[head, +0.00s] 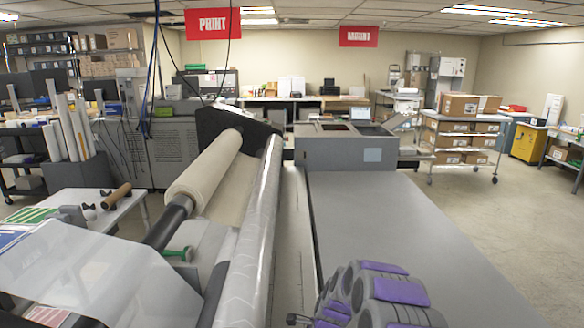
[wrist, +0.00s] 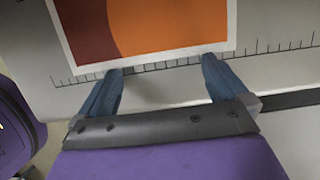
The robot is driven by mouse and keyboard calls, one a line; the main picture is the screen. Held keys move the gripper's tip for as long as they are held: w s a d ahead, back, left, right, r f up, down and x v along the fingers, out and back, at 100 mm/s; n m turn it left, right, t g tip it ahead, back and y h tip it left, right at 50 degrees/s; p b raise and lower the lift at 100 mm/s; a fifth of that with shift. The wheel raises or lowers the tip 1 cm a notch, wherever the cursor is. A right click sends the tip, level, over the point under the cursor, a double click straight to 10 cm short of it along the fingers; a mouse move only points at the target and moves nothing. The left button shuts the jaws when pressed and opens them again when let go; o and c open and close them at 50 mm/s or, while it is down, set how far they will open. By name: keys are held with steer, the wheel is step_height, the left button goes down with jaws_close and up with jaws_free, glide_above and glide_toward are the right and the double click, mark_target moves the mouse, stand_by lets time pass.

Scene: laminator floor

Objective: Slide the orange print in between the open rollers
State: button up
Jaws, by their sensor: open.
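The orange print (wrist: 175,28) lies flat on a pale surface in the wrist view. It has a white border, a dark red-brown left part and an orange curved shape; its far part is cut off by the frame. My gripper (wrist: 164,66) is open, its two blue fingers apart at the print's near edge, with nothing seen between them. I cannot tell whether the fingertips touch the print. In the head view a long film-covered roller (head: 258,225) runs beside a beige roll (head: 208,170). The gap between rollers cannot be made out, and the print is not seen there.
A ruler scale (wrist: 270,48) runs along the surface by the print. In the head view a long grey table (head: 430,235) extends at right. A clear sheet (head: 90,270) lies at lower left. A cart of boxes (head: 462,130) stands at back right, with open floor nearby.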

steer(key=shift+d, duration=0.2)
steer(key=shift+r, duration=0.15)
stand_by(0.3)
steer(key=shift+p+v, duration=2.3)
steer(key=shift+v, duration=0.7)
steer(key=shift+d, duration=0.1)
steer(key=shift+r, duration=0.1)
steer(key=s+r+n+g+h+b, duration=0.1)
steer(key=s+r+n+b, duration=0.2)
steer(key=s+r+n, duration=1)
steer(key=s+d+r+n+b, duration=0.1)
steer(key=s+d, duration=0.1)
steer(key=s, duration=0.7)
steer(key=s+d+r+n+h+b, duration=0.1)
steer(key=s+d+n, duration=0.1)
steer(key=s, duration=0.7)
steer(key=s+d+r+n+h+b, duration=0.1)
steer(key=s+d+r+n, duration=0.1)
steer(key=s, duration=0.7)
steer(key=shift+s+d+g, duration=0.4)
steer(key=shift+d, duration=0.05)
